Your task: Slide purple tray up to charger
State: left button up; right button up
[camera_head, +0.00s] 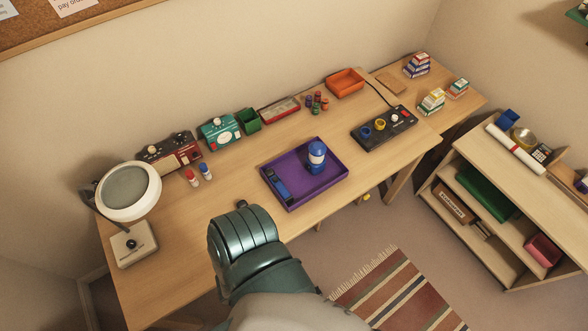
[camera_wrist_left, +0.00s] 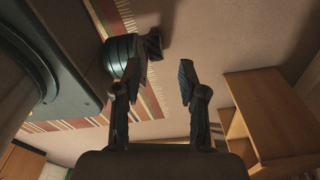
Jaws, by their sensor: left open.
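The purple tray (camera_head: 329,187) lies on the wooden desk near its front edge, in the middle of the head view. A blue cylinder with a white band (camera_head: 316,157) stands upright in it, and a long dark blue object (camera_head: 277,185) lies along its left side. A flat black unit (camera_head: 384,128) with blue, yellow and white round parts on top sits apart from the tray to its upper right; it may be the charger. My left gripper (camera_wrist_left: 168,66) is open and empty in the left wrist view, away from the desk objects. The right gripper is not seen.
A magnifier lamp (camera_head: 130,190) stands at the desk's left end. A red device (camera_head: 170,153), a teal device (camera_head: 219,132), a green box (camera_head: 248,120) and an orange bin (camera_head: 345,83) line the back. Bare desk lies between tray and black unit. A shelf (camera_head: 500,230) stands right.

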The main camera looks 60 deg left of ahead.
aim_at(290, 167)
jog(key=u, duration=1.95)
